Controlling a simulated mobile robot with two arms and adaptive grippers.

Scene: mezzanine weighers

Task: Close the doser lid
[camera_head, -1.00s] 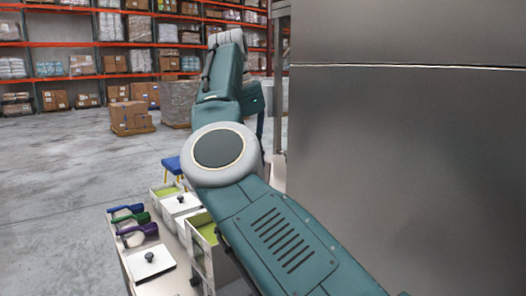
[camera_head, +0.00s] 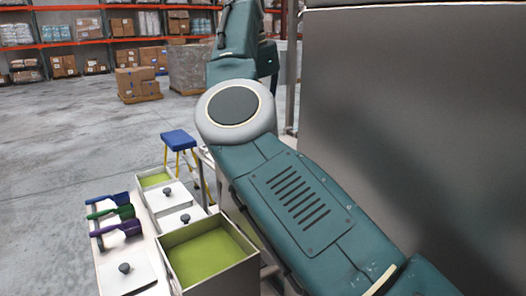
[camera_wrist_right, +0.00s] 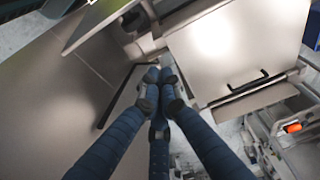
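A large grey metal machine body (camera_head: 420,110) fills the right of the head view. I cannot tell which part of it is the doser lid. In the right wrist view a flat pale panel (camera_wrist_right: 235,45) lies at the upper right, with a dark handle (camera_wrist_right: 248,82) near its lower edge. A tilted metal flap (camera_wrist_right: 95,25) stands at the upper left. My right gripper (camera_wrist_right: 158,76) has its dark blue fingers brought together at the tips, with nothing visible between them. It appears in front of these metal surfaces, apart from the handle. My left gripper is out of view.
A bench with open green-bottomed bins (camera_head: 210,255), knobbed white lids (camera_head: 125,270) and coloured scoops (camera_head: 112,210) stands lower left. A blue stool (camera_head: 180,140) is behind it. Boxes on a pallet (camera_head: 138,84) stand farther back. The floor at left is clear.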

